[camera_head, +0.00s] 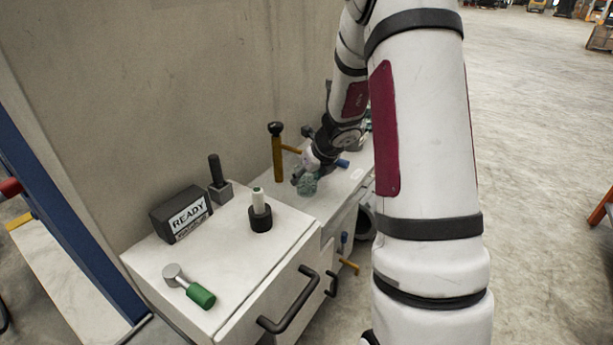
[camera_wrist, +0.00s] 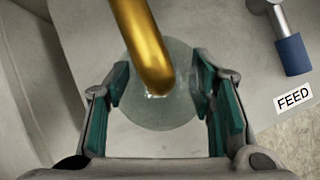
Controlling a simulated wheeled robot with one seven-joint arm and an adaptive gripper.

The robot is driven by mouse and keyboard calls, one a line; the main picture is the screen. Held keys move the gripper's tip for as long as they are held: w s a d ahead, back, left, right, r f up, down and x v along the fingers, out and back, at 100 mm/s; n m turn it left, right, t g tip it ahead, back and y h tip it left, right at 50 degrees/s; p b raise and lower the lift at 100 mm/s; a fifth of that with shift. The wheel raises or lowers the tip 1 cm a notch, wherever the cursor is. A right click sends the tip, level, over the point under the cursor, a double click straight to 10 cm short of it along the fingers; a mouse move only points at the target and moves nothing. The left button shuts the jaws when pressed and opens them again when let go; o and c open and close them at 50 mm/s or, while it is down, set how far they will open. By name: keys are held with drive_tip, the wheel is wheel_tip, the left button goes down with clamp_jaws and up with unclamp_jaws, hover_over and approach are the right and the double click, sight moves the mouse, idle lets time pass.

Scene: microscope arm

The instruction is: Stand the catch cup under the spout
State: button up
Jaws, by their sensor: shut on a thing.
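The catch cup is a round, clear, greenish glass piece (camera_wrist: 150,114) in the wrist view, and it also shows small in the head view (camera_head: 308,187). My gripper (camera_wrist: 160,80) has its teal fingers on both sides of the cup and is shut on it. The spout is a gold tube (camera_wrist: 143,45) that crosses above the cup, its open end over the cup's middle in the wrist view. In the head view the spout (camera_head: 291,148) reaches from a gold post (camera_head: 278,160) toward my gripper (camera_head: 306,176). I cannot tell whether the cup's base touches the bench.
A blue-handled lever (camera_wrist: 291,53) stands right of the cup by a FEED label (camera_wrist: 293,98). The nearer cabinet holds a READY box (camera_head: 185,214), a green-handled tool (camera_head: 190,287), a black post (camera_head: 216,172) and a white peg in a black base (camera_head: 260,216). A wall runs behind.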

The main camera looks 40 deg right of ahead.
drive_tip(key=o, duration=1.2)
drive_tip(key=shift+f, duration=0.1)
drive_tip(key=shift+c, duration=0.2)
